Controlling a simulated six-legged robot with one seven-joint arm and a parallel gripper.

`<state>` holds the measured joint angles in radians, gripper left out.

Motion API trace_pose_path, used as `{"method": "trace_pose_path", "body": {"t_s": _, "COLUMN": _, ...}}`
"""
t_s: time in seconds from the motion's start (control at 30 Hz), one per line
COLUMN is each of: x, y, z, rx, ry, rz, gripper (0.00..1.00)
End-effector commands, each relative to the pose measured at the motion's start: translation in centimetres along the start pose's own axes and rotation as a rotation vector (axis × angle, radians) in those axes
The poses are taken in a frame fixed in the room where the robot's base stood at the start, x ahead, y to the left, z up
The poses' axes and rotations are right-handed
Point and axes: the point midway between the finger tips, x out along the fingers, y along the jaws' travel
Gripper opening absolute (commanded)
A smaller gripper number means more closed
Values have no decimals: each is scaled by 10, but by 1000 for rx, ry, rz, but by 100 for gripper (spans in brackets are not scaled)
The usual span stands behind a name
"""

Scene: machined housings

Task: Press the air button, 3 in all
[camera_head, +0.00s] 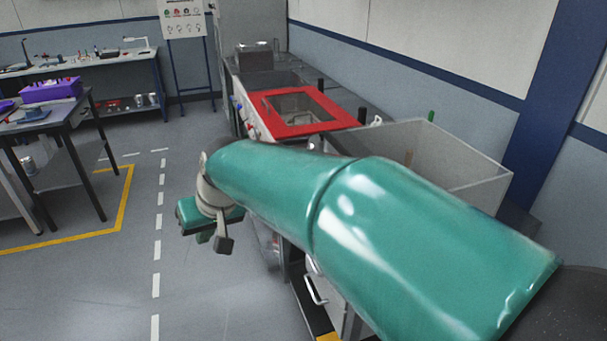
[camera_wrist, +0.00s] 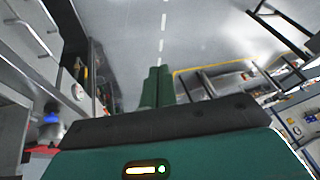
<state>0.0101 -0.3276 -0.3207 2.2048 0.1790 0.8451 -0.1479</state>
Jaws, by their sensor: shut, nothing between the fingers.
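The machine with a red-framed window lid (camera_head: 335,118) stands beyond my arm in the head view. Small coloured controls line its left front edge, among them a blue one (camera_head: 238,104). A blue knob or button (camera_wrist: 50,118) also shows at the left of the wrist view, with red beside it. I cannot tell which control is the air button. My gripper (camera_head: 204,238) hangs over the floor, left of the machine's front and apart from the controls. Its green fingers (camera_wrist: 157,88) are together and empty in the wrist view. My arm hides part of the machine's front.
A clear-walled bin (camera_head: 460,155) stands right of the lid, close behind my arm. A workbench with a purple box (camera_head: 50,90) is at the left. A round gauge (camera_wrist: 77,92) shows on the wrist view's left. The floor between bench and machine is clear.

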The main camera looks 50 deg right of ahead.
Motion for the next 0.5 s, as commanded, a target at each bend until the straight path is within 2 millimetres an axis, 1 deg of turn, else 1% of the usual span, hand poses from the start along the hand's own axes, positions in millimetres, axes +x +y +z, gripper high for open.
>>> {"method": "trace_pose_path", "body": {"t_s": 0.03, "x": 6, "y": 14, "z": -12, "rx": 31, "ry": -3, "rz": 8, "gripper": 0}}
{"method": "trace_pose_path", "body": {"t_s": 0.17, "x": 18, "y": 52, "z": -38, "rx": 104, "ry": 3, "rz": 33, "gripper": 0}}
{"method": "trace_pose_path", "body": {"t_s": 0.2, "x": 22, "y": 64, "z": -46, "rx": 125, "ry": 5, "rz": 44, "gripper": 0}}
{"method": "trace_pose_path", "body": {"t_s": 0.37, "x": 36, "y": 118, "z": -73, "rx": 202, "ry": 21, "rz": 104, "gripper": 0}}
{"method": "trace_pose_path", "body": {"t_s": 0.5, "x": 46, "y": 168, "z": -94, "rx": 253, "ry": 36, "rz": 175, "gripper": 0}}
